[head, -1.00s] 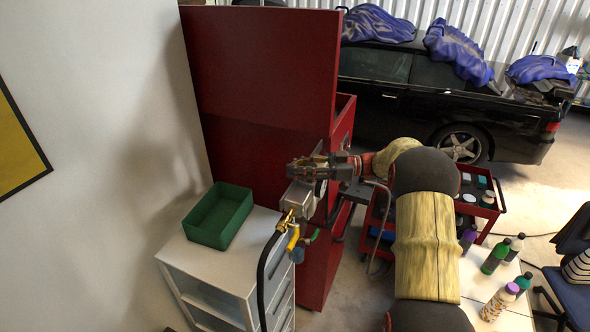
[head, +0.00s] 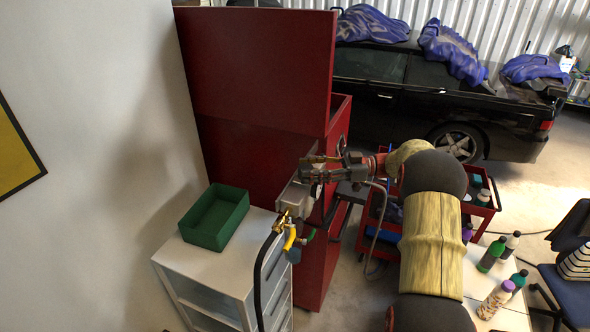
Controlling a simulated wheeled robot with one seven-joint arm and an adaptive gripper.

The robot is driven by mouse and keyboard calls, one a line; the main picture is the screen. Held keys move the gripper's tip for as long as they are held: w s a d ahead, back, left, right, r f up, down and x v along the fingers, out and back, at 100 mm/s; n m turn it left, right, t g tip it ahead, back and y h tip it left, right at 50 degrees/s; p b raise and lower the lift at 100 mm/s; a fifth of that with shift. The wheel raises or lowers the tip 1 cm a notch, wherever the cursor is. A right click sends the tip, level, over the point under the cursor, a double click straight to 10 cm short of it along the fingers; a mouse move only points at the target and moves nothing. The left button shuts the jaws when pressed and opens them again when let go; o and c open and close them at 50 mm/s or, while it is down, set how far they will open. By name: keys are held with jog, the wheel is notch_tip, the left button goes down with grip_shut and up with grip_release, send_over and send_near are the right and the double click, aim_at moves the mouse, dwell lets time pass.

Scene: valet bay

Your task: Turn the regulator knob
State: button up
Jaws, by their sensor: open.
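The regulator is a grey metal body (head: 293,199) mounted beside the red cabinet in the head view. A brass fitting (head: 281,217), a yellow lever (head: 290,237) and a black hose (head: 262,272) hang below it. My gripper (head: 310,167) is open, its fingers pointing left, just above and beside the upper right end of the grey body. I cannot tell whether the fingers touch it. I cannot make out the regulator knob clearly; the gripper covers that end of the body.
A white drawer unit (head: 215,275) with a green bin (head: 215,217) on top stands at the left. The tall red cabinet (head: 255,140) is behind the regulator. A red cart (head: 487,207) and several bottles (head: 495,250) are at the right. A black car (head: 450,90) stands behind.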

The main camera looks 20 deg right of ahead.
jog(key=v, duration=0.6)
jog(key=shift+d, duration=0.15)
